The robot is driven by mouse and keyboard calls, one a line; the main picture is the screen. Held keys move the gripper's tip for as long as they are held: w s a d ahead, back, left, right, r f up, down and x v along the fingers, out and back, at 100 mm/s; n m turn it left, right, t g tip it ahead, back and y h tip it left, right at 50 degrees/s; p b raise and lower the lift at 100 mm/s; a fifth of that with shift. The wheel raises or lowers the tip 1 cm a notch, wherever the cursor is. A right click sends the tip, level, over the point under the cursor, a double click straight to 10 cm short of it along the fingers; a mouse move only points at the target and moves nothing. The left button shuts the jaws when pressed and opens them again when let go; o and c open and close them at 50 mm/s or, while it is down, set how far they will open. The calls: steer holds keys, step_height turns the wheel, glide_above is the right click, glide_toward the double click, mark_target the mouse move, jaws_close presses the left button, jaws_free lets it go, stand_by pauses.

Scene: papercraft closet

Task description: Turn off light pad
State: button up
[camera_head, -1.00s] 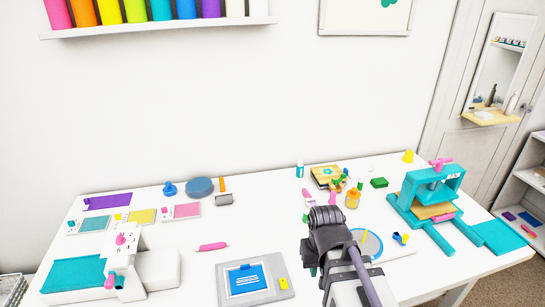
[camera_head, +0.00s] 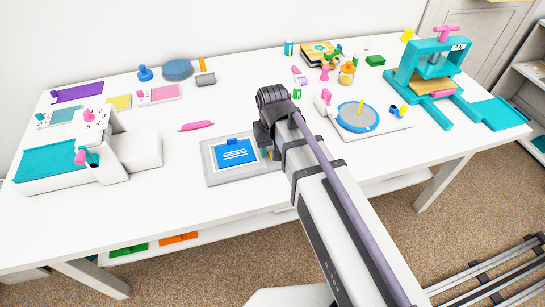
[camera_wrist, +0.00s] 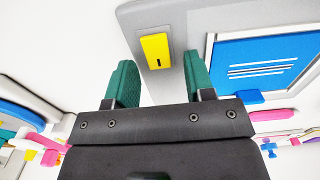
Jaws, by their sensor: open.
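The light pad (camera_head: 211,172) is a flat grey board on the white table, with a blue sheet (camera_head: 238,152) with white lines lying on it. In the wrist view the pad's grey border (camera_wrist: 185,20) fills the top centre. Its yellow switch (camera_wrist: 156,50) with a small dark mark sits there, ahead of and between my two green fingertips. My gripper (camera_wrist: 160,78) is open and empty, over the pad's right side. In the head view my arm hides the fingertips and most of the switch. I cannot tell whether the fingers touch the pad.
A teal and white machine (camera_head: 60,162) stands on the left of the table (camera_head: 200,215). A pink pen (camera_head: 196,126) lies behind the pad. A round blue-rimmed mat (camera_head: 358,118) is to the right, with a teal press (camera_head: 430,90) beyond. The table front near the pad is clear.

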steer(key=shift+c, duration=0.3)
jaws_close()
steer(key=shift+s+t, duration=0.3)
steer(key=shift+t, duration=0.2)
steer(key=shift+r+t+y, duration=0.1)
steer(key=shift+t+y, duration=0.2)
steer(key=shift+t, duration=0.4)
steer(key=shift+w, duration=0.1)
steer(key=shift+o, duration=0.3)
jaws_free()
steer(key=shift+r, duration=0.1)
steer(key=p+v, duration=1)
steer(key=shift+r+p, duration=0.35)
steer(key=shift+p, duration=0.05)
